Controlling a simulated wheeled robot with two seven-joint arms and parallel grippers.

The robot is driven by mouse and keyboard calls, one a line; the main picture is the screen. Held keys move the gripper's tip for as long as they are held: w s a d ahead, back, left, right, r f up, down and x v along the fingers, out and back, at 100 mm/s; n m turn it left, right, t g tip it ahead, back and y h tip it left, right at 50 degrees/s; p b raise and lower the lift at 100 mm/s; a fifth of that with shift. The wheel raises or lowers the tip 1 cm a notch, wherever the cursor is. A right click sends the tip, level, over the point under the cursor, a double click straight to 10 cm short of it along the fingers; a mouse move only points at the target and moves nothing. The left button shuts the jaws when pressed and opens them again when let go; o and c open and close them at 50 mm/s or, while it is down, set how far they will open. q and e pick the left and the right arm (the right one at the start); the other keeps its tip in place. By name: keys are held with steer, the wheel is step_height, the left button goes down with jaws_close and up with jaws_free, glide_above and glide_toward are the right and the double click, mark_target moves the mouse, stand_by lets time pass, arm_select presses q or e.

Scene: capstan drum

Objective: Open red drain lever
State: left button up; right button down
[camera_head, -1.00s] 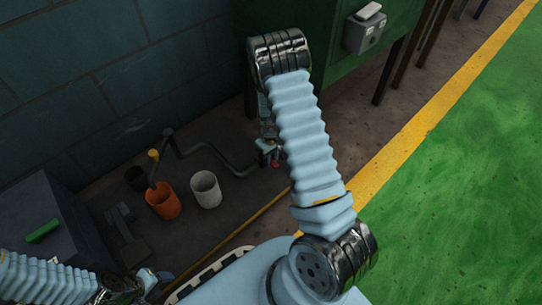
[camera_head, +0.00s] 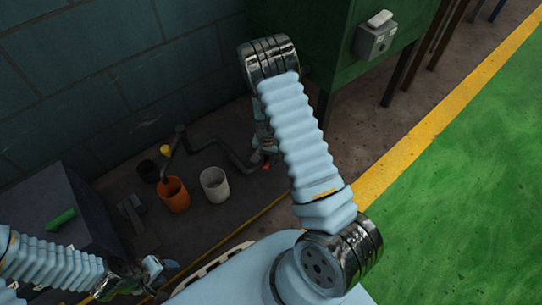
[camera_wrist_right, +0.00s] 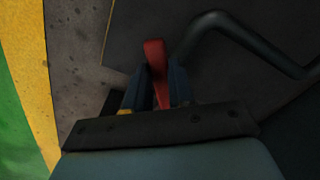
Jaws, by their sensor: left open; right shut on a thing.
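The red drain lever (camera_wrist_right: 155,62) stands up between the blue fingers of my right gripper (camera_wrist_right: 158,88) in the right wrist view. The fingers are shut on it, and its lower part runs down between them. In the head view only a small red bit of the lever (camera_head: 266,166) shows, beside my right gripper (camera_head: 264,150), partly hidden by my right arm. My left gripper (camera_head: 158,270) is open and empty at the lower left, far from the lever.
A dark bent pipe (camera_head: 225,153) runs beside the lever. A dark box with a green handle (camera_head: 61,220) is at left. A green cabinet (camera_head: 330,45) stands behind.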

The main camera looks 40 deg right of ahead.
steer(key=shift+w+a+m+p, duration=0.25)
steer(key=shift+w+m, duration=0.2)
steer(key=shift+m, duration=0.7)
steer(key=shift+w+a+m+p, duration=0.1)
steer(key=shift+w+m+p, duration=0.3)
steer(key=shift+m, duration=0.8)
steer(key=shift+w+a+m+p, duration=0.25)
steer(key=shift+w+m, duration=0.2)
steer(key=shift+m, duration=0.7)
steer(key=shift+w, duration=0.1)
steer(key=c, duration=1)
jaws_free()
steer(key=shift+o, duration=0.2)
step_height(320, 180, up, 14)
steer(key=p, duration=0.3)
steer(key=shift+f, duration=0.15)
